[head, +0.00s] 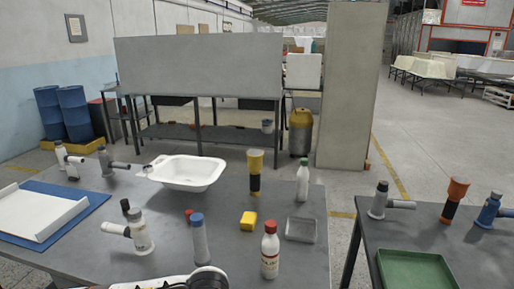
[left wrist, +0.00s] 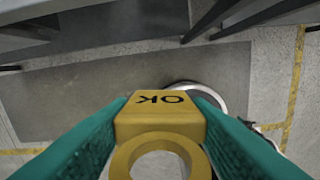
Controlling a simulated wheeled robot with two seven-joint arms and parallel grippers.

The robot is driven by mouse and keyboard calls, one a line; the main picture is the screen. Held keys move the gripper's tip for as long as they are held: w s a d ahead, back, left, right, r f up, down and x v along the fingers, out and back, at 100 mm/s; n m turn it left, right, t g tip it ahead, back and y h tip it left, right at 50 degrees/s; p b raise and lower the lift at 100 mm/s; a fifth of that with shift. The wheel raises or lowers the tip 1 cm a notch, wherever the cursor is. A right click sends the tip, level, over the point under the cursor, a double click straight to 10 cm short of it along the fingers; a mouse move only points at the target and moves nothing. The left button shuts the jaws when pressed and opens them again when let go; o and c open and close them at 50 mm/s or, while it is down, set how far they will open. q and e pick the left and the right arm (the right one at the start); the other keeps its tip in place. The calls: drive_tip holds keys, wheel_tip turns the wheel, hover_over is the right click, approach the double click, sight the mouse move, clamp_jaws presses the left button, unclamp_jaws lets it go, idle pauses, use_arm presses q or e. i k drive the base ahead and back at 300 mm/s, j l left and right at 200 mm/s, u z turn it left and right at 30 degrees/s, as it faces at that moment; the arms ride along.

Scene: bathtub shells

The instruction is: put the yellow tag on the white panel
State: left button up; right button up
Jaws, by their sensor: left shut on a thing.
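The yellow tag (left wrist: 140,125), a block marked "OK" with a ring on it, is held between the teal fingers of my left gripper (left wrist: 161,106) in the left wrist view. Grey floor shows beyond it. The white panel (head: 38,212) lies on a blue mat (head: 82,213) at the left of the near table in the head view. It has raised edges, and its top is bare. My left gripper's fingers and the tag are not visible in the head view; only part of my arm shows at its bottom edge. My right gripper is in neither view.
The near table (head: 115,262) holds a white basin (head: 188,172), a yellow block (head: 248,220), a red-capped bottle (head: 270,250), a clear dish (head: 300,229) and several tools. A white-grey tool (head: 141,232) stands right of the mat. A second table with a green tray (head: 415,268) is at right.

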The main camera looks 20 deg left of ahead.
sight(22, 210)
drive_tip(key=j+u, duration=0.1)
drive_tip(key=j, duration=0.4)
drive_tip(key=j+u, duration=0.15)
drive_tip(key=j, duration=0.3)
drive_tip(key=i+j+u, duration=0.1)
drive_tip(key=j, duration=0.4)
drive_tip(key=j+u, duration=0.1)
drive_tip(key=j, duration=0.35)
drive_tip(key=i+j+u, duration=0.15)
drive_tip(key=j, duration=0.3)
drive_tip(key=i+j+u, duration=0.1)
drive_tip(key=j, duration=0.35)
drive_tip(key=i+j+u, duration=0.2)
drive_tip(key=i+j, duration=0.55)
drive_tip(key=i, duration=0.05)
